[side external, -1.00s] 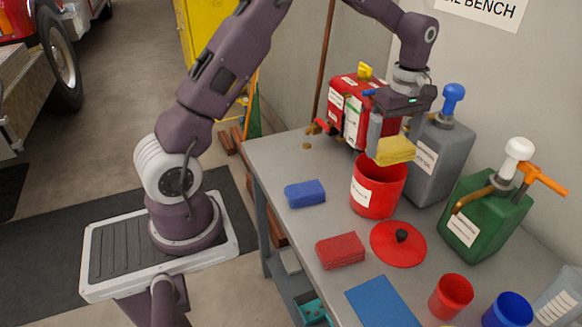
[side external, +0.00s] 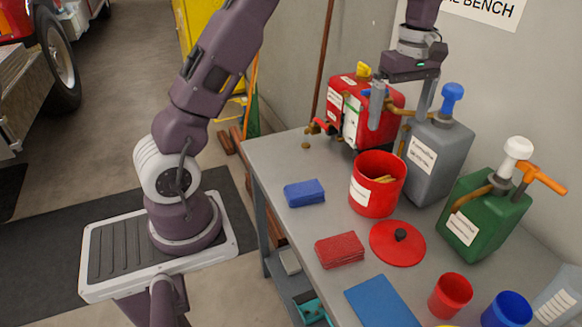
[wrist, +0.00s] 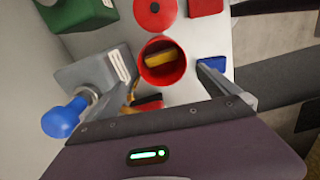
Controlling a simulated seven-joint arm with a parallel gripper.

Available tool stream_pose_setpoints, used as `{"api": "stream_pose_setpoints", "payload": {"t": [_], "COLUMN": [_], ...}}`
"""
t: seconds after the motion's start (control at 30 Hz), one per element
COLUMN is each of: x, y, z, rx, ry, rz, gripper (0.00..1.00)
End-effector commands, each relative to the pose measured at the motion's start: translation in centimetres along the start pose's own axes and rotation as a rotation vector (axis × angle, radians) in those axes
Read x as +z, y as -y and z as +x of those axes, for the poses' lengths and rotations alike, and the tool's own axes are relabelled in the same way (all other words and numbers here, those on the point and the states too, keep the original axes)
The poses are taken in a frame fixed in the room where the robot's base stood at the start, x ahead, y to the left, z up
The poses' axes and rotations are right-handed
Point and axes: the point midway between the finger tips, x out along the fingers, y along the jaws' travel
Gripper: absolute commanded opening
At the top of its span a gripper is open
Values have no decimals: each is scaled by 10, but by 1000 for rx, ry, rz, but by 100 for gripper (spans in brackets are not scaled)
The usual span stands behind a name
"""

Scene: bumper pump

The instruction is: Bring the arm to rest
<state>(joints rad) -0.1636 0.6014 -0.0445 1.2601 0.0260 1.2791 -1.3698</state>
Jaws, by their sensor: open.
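My gripper (side external: 400,112) is open and empty, raised above the back of the bench. In the wrist view its two fingers (wrist: 180,88) stand wide apart, with the red bucket (wrist: 163,79) between and beyond them. The red bucket (side external: 378,197) stands upright on the bench, without a lid. A yellow sponge (side external: 384,179) lies inside it, and it also shows in the wrist view (wrist: 160,56). In the side view most of the sponge is hidden by the bucket wall.
A red can (side external: 352,110), a grey jug (side external: 436,160) with a blue pump and a green jug (side external: 484,218) stand along the wall. A blue sponge (side external: 304,193), a red sponge (side external: 340,250), a red lid (side external: 397,243) and a red cup (side external: 451,296) lie nearer.

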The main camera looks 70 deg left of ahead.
Motion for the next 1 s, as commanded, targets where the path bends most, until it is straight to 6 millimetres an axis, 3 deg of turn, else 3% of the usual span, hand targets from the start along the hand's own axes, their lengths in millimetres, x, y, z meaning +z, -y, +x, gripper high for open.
{"api": "stream_pose_setpoints", "payload": {"t": [0.07, 0.17, 0.23, 0.33, 0.4, 0.5, 0.6, 0.73, 1.0], "x": [3, 17, 32, 52, 64, 77, 84, 88, 88], "y": [5, 34, 73, 138, 183, 240, 277, 299, 302], "z": [-8, -41, -70, -96, -100, -91, -75, -60, -57], "rx": [11, 66, 124, 204, 255, 311, 347, 365, 365], "ry": [-3, -26, -59, -124, -181, -265, -337, -389, -396], "rz": [30, 195, 387, 682, 882, 1132, 1315, 1438, 1460], "gripper": [100, 100, 100, 100, 100, 100, 100, 100, 100]}}
